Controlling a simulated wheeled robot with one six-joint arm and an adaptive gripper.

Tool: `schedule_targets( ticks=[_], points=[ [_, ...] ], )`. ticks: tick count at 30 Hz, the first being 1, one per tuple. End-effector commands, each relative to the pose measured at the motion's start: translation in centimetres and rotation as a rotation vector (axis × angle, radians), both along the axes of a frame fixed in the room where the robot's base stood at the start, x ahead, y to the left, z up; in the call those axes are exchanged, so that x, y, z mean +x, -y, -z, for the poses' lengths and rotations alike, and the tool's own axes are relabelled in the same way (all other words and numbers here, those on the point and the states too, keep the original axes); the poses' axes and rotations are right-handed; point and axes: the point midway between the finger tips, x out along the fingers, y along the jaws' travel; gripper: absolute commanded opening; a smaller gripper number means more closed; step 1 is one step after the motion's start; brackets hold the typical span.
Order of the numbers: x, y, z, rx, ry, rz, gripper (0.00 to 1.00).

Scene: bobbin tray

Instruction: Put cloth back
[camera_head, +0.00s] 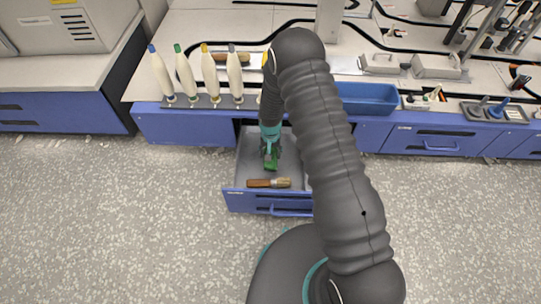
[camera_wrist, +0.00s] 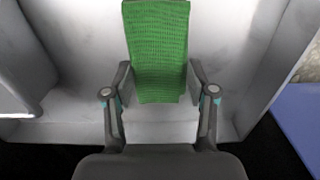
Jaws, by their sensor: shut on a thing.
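A green cloth (camera_head: 270,164) is in the open blue-fronted drawer (camera_head: 248,201), below the bench. In the wrist view the cloth (camera_wrist: 158,45) is a flat, woven green piece between the fingers of my gripper (camera_wrist: 160,92). My gripper (camera_head: 269,150) reaches down into the drawer from above and is shut on the cloth. The drawer's grey inside shows around the cloth in the wrist view. I cannot tell whether the cloth touches the drawer floor.
A wooden-handled brush (camera_head: 268,183) lies at the drawer's front. Several bobbins (camera_head: 209,74) stand on a rack on the bench. A blue tray (camera_head: 366,98) sits on the bench right of my arm. The speckled floor in front is clear.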

Motion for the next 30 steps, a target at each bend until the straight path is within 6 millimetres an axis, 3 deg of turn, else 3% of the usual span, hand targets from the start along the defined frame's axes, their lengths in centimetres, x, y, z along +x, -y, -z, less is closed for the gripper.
schedule_targets(
  ticks=[4,15,16,18,30],
  points=[
    [-0.1,0.0,1.8,-0.001,-0.002,0.000,0.19],
    [0.0,0.0,2.2,0.000,-0.001,0.000,0.19],
    [0.0,0.0,2.1,0.000,-0.001,0.000,0.62],
    [0.0,0.0,2.1,0.000,-0.001,0.000,0.79],
    [0.0,0.0,1.7,0.000,-0.001,0.000,0.82]
  ],
)
